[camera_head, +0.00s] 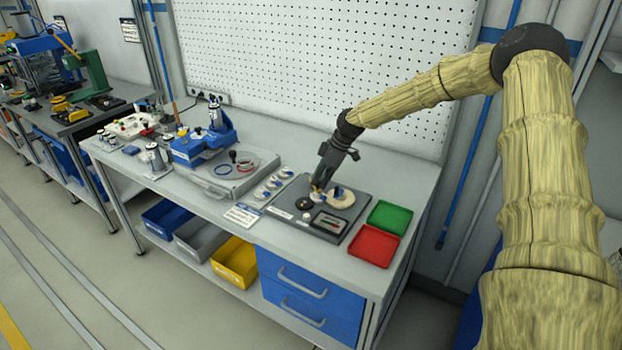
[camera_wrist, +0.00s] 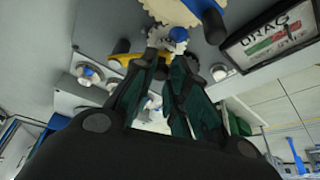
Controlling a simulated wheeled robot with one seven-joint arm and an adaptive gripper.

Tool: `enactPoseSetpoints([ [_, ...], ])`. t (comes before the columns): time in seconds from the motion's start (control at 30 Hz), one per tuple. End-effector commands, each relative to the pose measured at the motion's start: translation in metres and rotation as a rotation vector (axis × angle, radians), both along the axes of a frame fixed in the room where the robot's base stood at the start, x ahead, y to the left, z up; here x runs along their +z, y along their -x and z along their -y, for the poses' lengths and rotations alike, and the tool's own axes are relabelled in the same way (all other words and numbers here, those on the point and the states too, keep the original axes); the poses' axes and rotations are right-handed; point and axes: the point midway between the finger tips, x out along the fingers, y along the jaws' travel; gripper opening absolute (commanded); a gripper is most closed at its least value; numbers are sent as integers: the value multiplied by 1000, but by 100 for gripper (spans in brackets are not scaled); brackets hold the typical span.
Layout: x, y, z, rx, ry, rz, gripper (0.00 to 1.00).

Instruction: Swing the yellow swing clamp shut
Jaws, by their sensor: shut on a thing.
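The yellow swing clamp (camera_wrist: 122,60) shows in the wrist view as a short yellow arm, and its end meets my fingertips. In the head view it is a small yellow patch (camera_head: 315,189) on the dark grey plate (camera_head: 290,208). My gripper (camera_head: 322,184) points down over that plate. In the wrist view its fingers (camera_wrist: 165,58) are closed together at the clamp's end, beside a white and blue part (camera_wrist: 177,36). The fingers hide part of the contact. A cream toothed disc (camera_head: 343,200) lies right beside the gripper in the head view.
A gauge labelled DRAG (camera_wrist: 268,38) sits on the plate. Green (camera_head: 389,218) and red (camera_head: 374,245) trays lie to the plate's right. Several small round parts (camera_head: 271,187) stand to its left. A blue fixture (camera_head: 205,140) is farther left. Pegboard backs the bench.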

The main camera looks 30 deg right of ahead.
Motion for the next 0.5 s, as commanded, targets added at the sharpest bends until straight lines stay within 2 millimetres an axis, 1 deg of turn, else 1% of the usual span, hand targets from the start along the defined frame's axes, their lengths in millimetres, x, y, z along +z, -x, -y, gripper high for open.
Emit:
enactPoseSetpoints([
  [0.03, -7, 6, 2, 3, 0, -13, 0],
  [0.2, -8, 8, 6, 8, 0, -14, 0],
  [0.5, -8, 9, 7, 7, 1, -15, 0],
])
